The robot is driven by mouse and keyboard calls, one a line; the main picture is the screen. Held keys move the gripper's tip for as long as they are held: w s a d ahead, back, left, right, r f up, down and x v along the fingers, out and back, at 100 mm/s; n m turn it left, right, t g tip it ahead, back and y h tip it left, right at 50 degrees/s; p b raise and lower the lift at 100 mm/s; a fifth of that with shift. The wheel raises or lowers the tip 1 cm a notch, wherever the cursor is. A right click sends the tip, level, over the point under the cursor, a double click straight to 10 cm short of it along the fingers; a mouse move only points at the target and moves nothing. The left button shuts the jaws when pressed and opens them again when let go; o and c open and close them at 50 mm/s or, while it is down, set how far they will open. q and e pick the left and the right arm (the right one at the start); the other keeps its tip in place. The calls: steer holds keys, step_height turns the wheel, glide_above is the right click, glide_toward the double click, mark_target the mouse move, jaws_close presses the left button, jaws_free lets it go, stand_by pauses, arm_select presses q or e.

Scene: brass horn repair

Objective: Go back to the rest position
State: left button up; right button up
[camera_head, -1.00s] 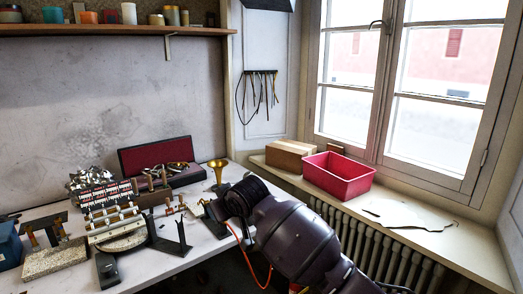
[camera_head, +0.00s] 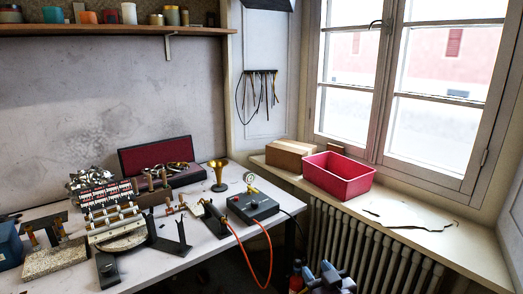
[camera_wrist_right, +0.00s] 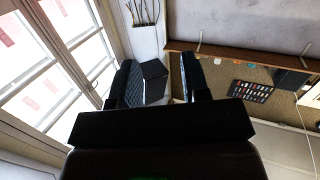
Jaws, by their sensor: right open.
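My right gripper (camera_head: 318,272) shows at the bottom edge of the head view, low in front of the radiator and off the workbench. In the right wrist view its two fingers (camera_wrist_right: 157,76) stand apart with nothing held between them. Its wrist and arm are mostly cut off by the lower edge of the head view. My left gripper is not in view. The workbench (camera_head: 190,262) stands to the left, clear of my right gripper.
On the bench are a black box with a gauge (camera_head: 252,206), a brass horn bell (camera_head: 218,176) and a red-lined case (camera_head: 155,156). An orange hose (camera_head: 270,255) hangs off its edge. A pink bin (camera_head: 338,178) stands on the sill above the radiator (camera_head: 350,235).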

steer(key=s+d+f+m+g+h, duration=0.1)
steer(key=s+d+f, duration=0.3)
steer(key=s+f, duration=0.2)
steer(key=s+d+f+m+g+h, duration=0.1)
steer(key=s+d+f, duration=0.4)
steer(key=s, duration=0.6)
steer(key=s+d+f+m+g+h, duration=0.1)
steer(key=s+d+f+g+h, duration=0.1)
steer(key=s+d+f, duration=0.3)
steer(key=s+f+h, duration=0.1)
steer(key=s+f, duration=0.2)
steer(key=shift+s+d, duration=0.2)
steer(key=shift+s, duration=0.05)
steer(key=shift+f, duration=0.1)
